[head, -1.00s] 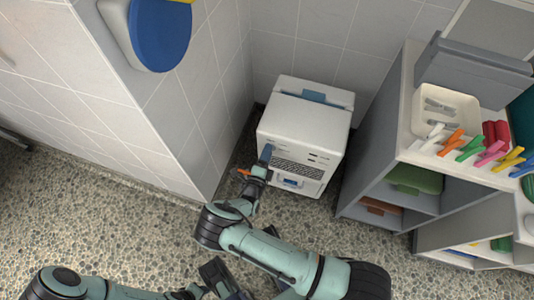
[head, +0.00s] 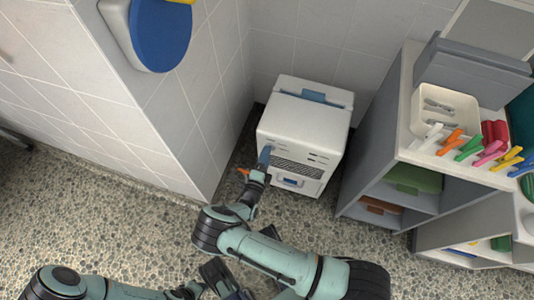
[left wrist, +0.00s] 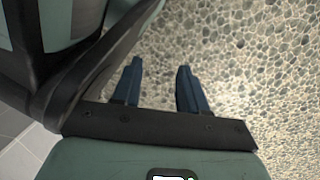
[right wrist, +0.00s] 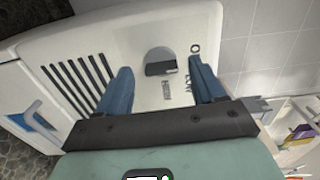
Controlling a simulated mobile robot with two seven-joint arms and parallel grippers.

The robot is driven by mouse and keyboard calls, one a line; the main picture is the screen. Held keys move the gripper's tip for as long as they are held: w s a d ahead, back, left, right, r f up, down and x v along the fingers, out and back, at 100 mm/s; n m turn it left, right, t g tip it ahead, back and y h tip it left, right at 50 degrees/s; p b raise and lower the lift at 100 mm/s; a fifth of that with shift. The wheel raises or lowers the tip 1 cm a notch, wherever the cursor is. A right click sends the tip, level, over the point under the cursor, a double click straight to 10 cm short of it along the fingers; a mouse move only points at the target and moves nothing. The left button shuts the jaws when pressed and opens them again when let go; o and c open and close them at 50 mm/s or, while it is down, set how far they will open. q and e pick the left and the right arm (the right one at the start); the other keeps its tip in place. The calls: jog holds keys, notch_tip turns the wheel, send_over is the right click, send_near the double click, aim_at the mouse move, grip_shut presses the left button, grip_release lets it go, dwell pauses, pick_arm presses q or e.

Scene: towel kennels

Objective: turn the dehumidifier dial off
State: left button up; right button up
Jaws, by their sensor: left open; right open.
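The white dehumidifier (head: 318,118) stands on the floor in the corner, its front facing me. Its grey round dial (right wrist: 160,55) shows in the right wrist view on the white panel, with printed marks beside it, one like an "O". My right gripper (head: 264,158) is at the left part of the dehumidifier's front. In the right wrist view its open blue fingers (right wrist: 160,72) lie to either side of the dial, with visible gaps; contact cannot be told. My left gripper (left wrist: 160,66) is open and empty over the pebbled floor.
A tiled wall corner (head: 190,110) stands close on the left of the dehumidifier. A grey shelf unit (head: 388,150) stands to its right, with a white tray (head: 418,128) and coloured pegs on top. A small orange thing (head: 243,171) shows beside my right gripper.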

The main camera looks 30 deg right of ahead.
pick_arm(q)
jog(key=shift+t, duration=0.8)
jog(key=w+r, duration=0.1)
jog(key=w+r+p, duration=0.1)
jog(key=w+r, duration=0.1)
jog(key=w, duration=0.1)
jog(key=shift+w+d+r+p, duration=0.1)
jog(key=shift+d+r+p, duration=0.05)
jog(key=shift+d+p, duration=0.2)
pick_arm(e)
jog(key=v, duration=1.1)
jog(key=shift+s+a, duration=0.25)
